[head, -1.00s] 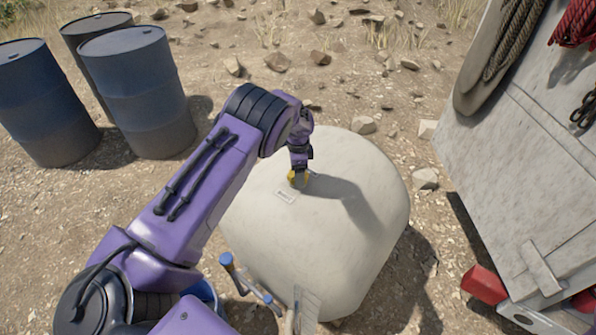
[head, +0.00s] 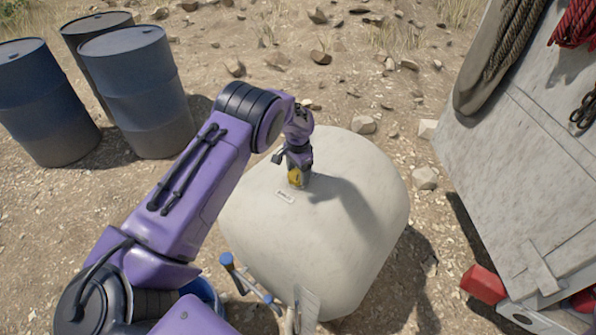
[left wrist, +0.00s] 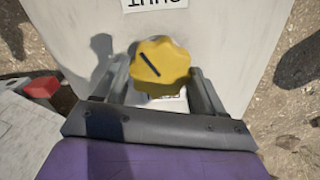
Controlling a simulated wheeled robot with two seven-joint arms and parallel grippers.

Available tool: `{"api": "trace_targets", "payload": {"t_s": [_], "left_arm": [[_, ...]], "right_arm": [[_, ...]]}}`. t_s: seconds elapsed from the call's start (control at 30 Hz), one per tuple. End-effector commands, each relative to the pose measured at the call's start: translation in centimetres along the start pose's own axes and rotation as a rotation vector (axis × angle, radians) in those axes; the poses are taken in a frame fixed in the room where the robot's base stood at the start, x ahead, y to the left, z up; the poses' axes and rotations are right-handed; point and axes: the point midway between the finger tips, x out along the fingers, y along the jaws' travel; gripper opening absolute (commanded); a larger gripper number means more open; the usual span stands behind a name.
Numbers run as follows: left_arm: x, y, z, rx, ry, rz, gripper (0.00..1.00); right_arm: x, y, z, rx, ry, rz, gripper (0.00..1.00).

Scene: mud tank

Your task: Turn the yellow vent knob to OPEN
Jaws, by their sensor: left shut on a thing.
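The yellow vent knob (left wrist: 160,66) is scalloped, with a dark line on its face. In the left wrist view the line slants from upper left to lower right. The knob stands on top of the pale rounded tank (head: 325,240). My left gripper (head: 297,180) comes down on it from above and is shut on it, one finger at each side. An upside-down white label (left wrist: 153,4), apparently SHUT, shows at the top of the left wrist view. Another label (left wrist: 165,96) is mostly hidden below the knob. My right gripper is not in view.
Several dark blue drums (head: 140,95) stand at the back left. A grey panel (head: 530,150) with hanging ropes rises at the right, with a red object (head: 484,284) low beside it. Blue-capped pipes (head: 240,275) stand at the tank's front left. Stony ground lies behind.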

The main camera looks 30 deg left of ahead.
Motion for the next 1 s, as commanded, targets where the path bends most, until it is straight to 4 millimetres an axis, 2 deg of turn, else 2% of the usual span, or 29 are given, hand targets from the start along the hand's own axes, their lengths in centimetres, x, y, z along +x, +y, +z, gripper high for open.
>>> {"api": "trace_targets", "payload": {"t_s": [1.0], "left_arm": [[-0.10,-0.05,-0.03,-0.964,0.001,-0.001,0.39]], "right_arm": [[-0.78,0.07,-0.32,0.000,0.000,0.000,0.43]]}}
